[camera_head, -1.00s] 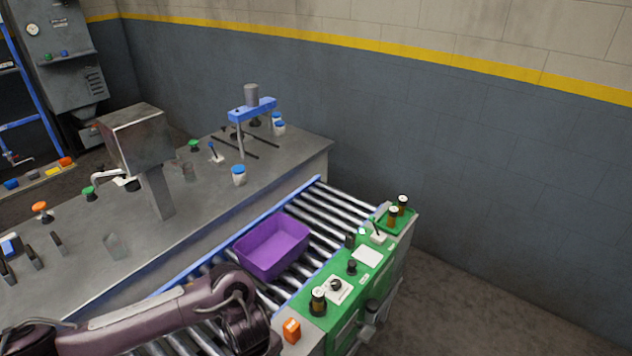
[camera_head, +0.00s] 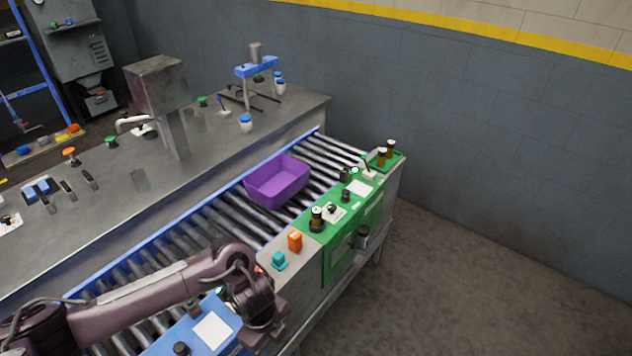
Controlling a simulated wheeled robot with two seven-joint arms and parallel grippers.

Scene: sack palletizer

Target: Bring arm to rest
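My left arm (camera_head: 150,300) comes in from the lower left and reaches across the front of the roller conveyor. Its wrist (camera_head: 250,300) hangs over the conveyor's near side panel, pointing down. No fingers show clearly at its end, so I cannot tell the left gripper's state. My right arm and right gripper do not show. A purple bin (camera_head: 277,182) sits on the conveyor rollers, beyond my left wrist and apart from it. The bin looks empty.
The roller conveyor (camera_head: 215,225) runs diagonally beside a grey bench (camera_head: 100,210). A green control panel (camera_head: 345,240) with knobs, an orange button box (camera_head: 295,241) and a blue panel (camera_head: 185,335) line its near side. Open floor (camera_head: 450,290) lies to the right.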

